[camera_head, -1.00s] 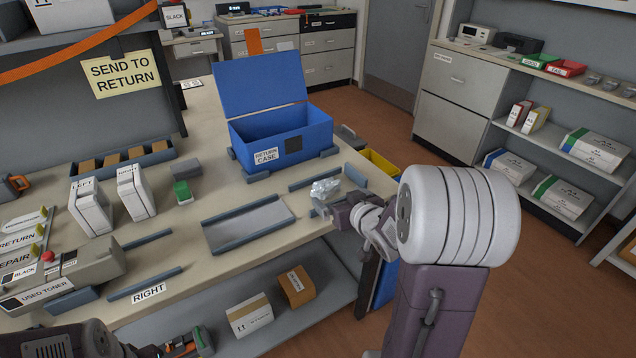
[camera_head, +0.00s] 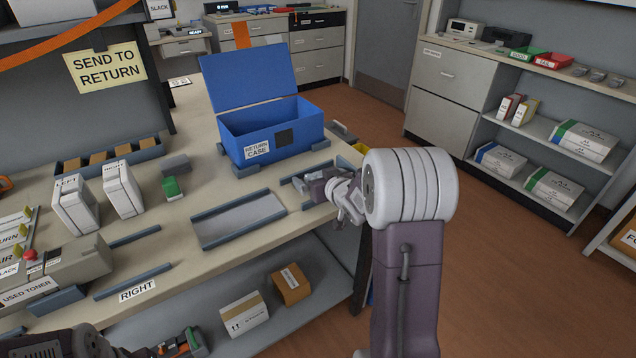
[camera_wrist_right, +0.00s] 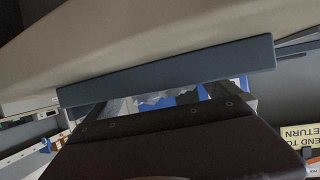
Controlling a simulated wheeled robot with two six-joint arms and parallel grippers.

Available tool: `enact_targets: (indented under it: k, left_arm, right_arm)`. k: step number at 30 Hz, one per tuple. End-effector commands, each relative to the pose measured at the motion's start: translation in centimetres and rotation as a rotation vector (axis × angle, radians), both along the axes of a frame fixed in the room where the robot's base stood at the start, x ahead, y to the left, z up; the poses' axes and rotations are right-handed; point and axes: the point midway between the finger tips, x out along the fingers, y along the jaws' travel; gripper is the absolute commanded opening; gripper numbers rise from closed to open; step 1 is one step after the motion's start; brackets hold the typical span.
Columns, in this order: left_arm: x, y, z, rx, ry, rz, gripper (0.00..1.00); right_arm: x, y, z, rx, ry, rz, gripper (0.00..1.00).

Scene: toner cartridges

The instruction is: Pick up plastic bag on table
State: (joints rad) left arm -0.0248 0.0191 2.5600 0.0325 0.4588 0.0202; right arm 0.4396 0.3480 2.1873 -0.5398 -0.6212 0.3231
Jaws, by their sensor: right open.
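The plastic bag is hidden from the head view, where my right gripper (camera_head: 302,186) reaches in over the right end of the table. In the right wrist view, pale crumpled material (camera_wrist_right: 154,99), which looks like the bag, shows between the dark fingers of the right gripper (camera_wrist_right: 152,102). The right gripper is open; whether it touches the bag cannot be told. A blue-grey rail (camera_wrist_right: 170,72) crosses the wrist view and partly blocks the area. My left arm shows only at the bottom left of the head view, and its finger state is unclear.
A blue return case (camera_head: 272,150) stands open behind the right gripper. A grey tray with rails (camera_head: 240,220) lies left of it. Two white cartons (camera_head: 76,205) stand farther left. The table's front edge runs below the right gripper, above a lower shelf holding two boxes (camera_head: 291,285).

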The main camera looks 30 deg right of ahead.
Motion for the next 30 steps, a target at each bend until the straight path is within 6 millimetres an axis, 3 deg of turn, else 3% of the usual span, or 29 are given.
enact_targets:
  k: [5,11,12,25,26,27,30]
  left_arm:
    - [0.0,0.0,0.0,0.000,0.000,0.000,0.00]
    - [0.0,0.0,0.0,0.000,0.000,0.000,0.00]
    - [0.0,0.0,0.0,0.000,0.000,0.000,0.00]
    - [0.0,0.0,0.2,0.000,0.000,0.000,0.00]
    - [0.0,0.0,0.3,0.000,0.000,0.000,0.00]
    - [0.0,0.0,0.5,0.000,0.000,0.000,0.00]
    - [0.0,0.0,1.2,0.000,0.000,0.000,0.00]
  right_arm:
    - [0.1,0.0,0.1,0.000,-0.001,0.000,1.00]
    - [0.0,0.0,0.1,0.000,-0.001,0.000,0.50]
    - [0.0,0.0,0.1,0.000,-0.001,0.000,0.45]
    - [0.0,0.0,0.2,-0.001,0.000,0.000,0.44]
    - [0.0,0.0,0.4,-0.001,-0.001,0.000,0.44]
    - [0.0,0.0,0.7,-0.001,-0.001,0.000,0.37]
    - [0.1,0.0,2.2,-0.002,-0.004,0.001,0.36]
